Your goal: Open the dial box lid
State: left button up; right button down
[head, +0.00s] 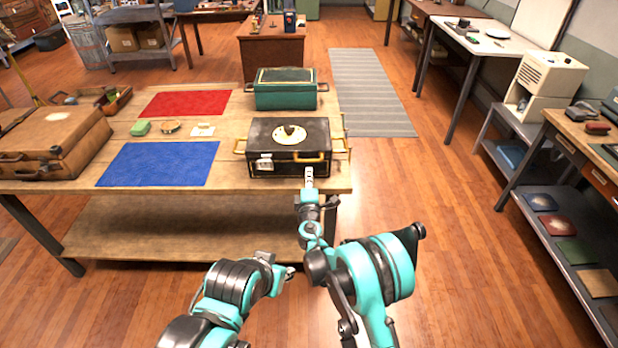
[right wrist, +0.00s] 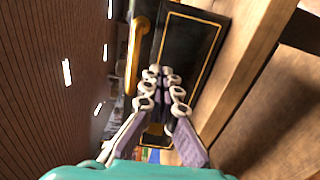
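The dial box (head: 262,140) is black with gold trim and stands on the wooden table's right part. A round cream and gold dial (head: 289,134) lies on its top, and the lid looks closed. A gold handle (head: 312,157) and a pale latch plate (head: 264,164) show on its front. My right gripper (head: 309,172) is at the box's front, low and to the right. In the right wrist view the box (right wrist: 190,45) and a gold handle (right wrist: 136,55) lie beyond the gripper (right wrist: 162,72). Its fingertips look close together; contact is unclear.
The wooden table (head: 60,187) also holds a green box (head: 285,95) behind the dial box, a brown suitcase (head: 50,140), a blue mat (head: 160,164) and a red mat (head: 185,103).

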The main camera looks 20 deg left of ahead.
aim_at(309, 155)
jog(key=shift+x, duration=2.2)
jog(key=shift+s+d+b, duration=0.1)
jog(key=shift+s+b, duration=0.3)
jog(key=shift+b, duration=0.1)
jog(key=shift+r+p, duration=0.7)
jog(key=shift+r, duration=0.65)
jog(key=shift+w+r+p, duration=0.1)
jog(key=shift+r+p, duration=0.55)
jog(key=shift+r, duration=0.7)
